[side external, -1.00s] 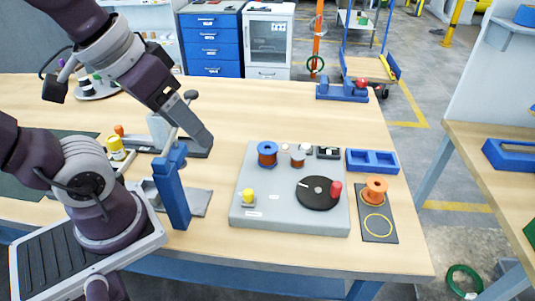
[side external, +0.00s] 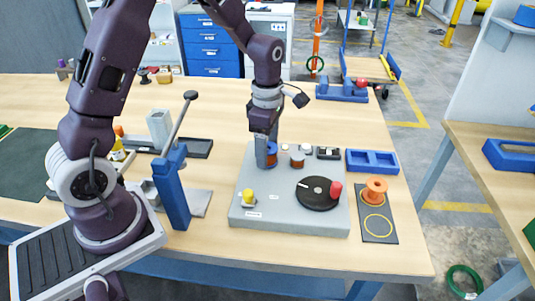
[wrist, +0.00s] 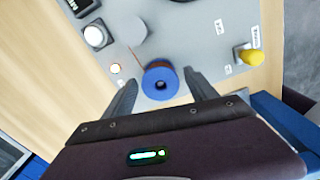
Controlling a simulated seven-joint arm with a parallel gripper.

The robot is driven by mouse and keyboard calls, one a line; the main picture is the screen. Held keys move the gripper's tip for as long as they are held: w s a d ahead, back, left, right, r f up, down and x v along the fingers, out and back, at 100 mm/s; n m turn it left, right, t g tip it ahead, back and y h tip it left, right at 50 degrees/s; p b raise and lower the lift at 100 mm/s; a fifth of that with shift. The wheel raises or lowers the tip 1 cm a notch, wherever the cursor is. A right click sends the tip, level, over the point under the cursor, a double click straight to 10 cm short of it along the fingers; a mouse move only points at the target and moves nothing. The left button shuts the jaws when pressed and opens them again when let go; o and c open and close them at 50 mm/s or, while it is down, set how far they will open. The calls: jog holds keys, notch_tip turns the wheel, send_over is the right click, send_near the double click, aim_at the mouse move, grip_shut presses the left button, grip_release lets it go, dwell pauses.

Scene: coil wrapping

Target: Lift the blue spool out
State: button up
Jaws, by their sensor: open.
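The blue spool (side external: 271,158) with reddish-brown winding stands on the grey machine plate (side external: 285,222), toward its back left. In the wrist view the spool (wrist: 160,82) shows its blue top flange and centre hole, lying between my two spread fingers. My gripper (side external: 266,160) points down at the spool and partly hides it in the side view. In the wrist view my gripper (wrist: 162,95) is open, one finger on each side of the spool, with visible gaps. I cannot tell the exact height of the fingertips.
Close to the spool stand a grey cylinder with brown winding (side external: 297,160) and a white button (side external: 306,150). The plate also bears a black disc (side external: 318,193), a red knob (side external: 336,190) and a yellow knob (side external: 247,195).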

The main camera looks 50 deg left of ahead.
jog(key=shift+f, duration=0.35)
grip_shut()
notch_tip(320, 180, up, 10)
dwell(0.3)
